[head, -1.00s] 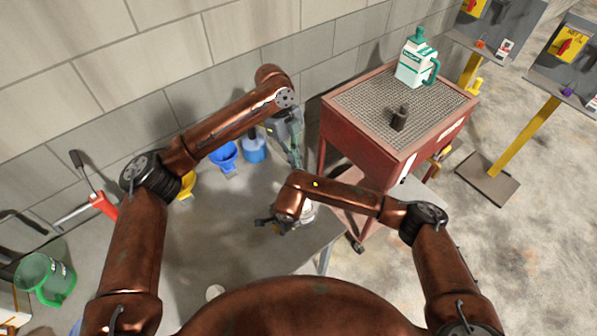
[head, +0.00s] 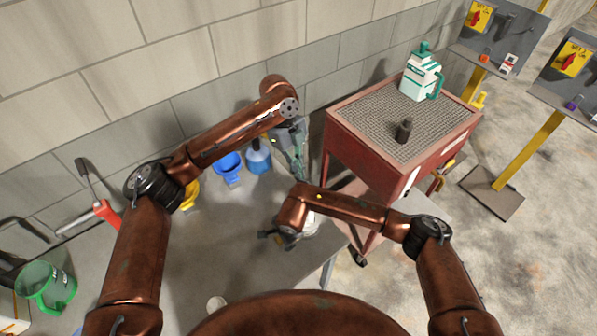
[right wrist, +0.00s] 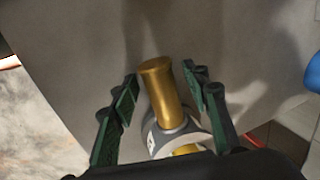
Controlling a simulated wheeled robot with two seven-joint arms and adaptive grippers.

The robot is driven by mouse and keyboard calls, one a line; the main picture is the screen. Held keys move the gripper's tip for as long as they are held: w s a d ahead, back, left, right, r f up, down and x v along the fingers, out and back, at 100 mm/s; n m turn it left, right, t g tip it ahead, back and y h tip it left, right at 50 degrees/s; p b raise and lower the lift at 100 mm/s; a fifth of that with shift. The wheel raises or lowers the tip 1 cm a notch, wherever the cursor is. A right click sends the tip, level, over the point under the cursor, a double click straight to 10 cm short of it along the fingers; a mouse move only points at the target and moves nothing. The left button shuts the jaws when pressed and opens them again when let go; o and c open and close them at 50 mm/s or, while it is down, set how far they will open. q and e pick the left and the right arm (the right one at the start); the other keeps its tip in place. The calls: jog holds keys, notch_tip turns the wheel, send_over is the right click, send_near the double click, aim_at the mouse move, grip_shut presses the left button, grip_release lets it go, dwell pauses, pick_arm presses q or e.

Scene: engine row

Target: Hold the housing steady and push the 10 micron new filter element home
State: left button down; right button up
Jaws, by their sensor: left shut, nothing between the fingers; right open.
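In the right wrist view a brass-coloured cylinder (right wrist: 161,90) rises from a grey collar (right wrist: 180,138) with a white label. I cannot tell which part is the filter element and which the housing. My right gripper (right wrist: 161,82) is open, one finger on each side of the cylinder, with gaps showing. In the head view my right gripper (head: 277,240) is low over the table, beside a pale part (head: 312,226) mostly hidden by my arm. My left gripper (head: 301,174) is shut and empty, pointing down near the table's back right edge.
The grey table (head: 225,250) carries a blue funnel-like item (head: 229,167) and a blue bottle (head: 258,157) at the back. A red cart (head: 365,165) with a jug (head: 421,75) and dark cylinder (head: 404,130) stands right. A green bucket (head: 45,285) is at left.

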jog(key=v, duration=1.1)
jog(key=shift+r, duration=0.4)
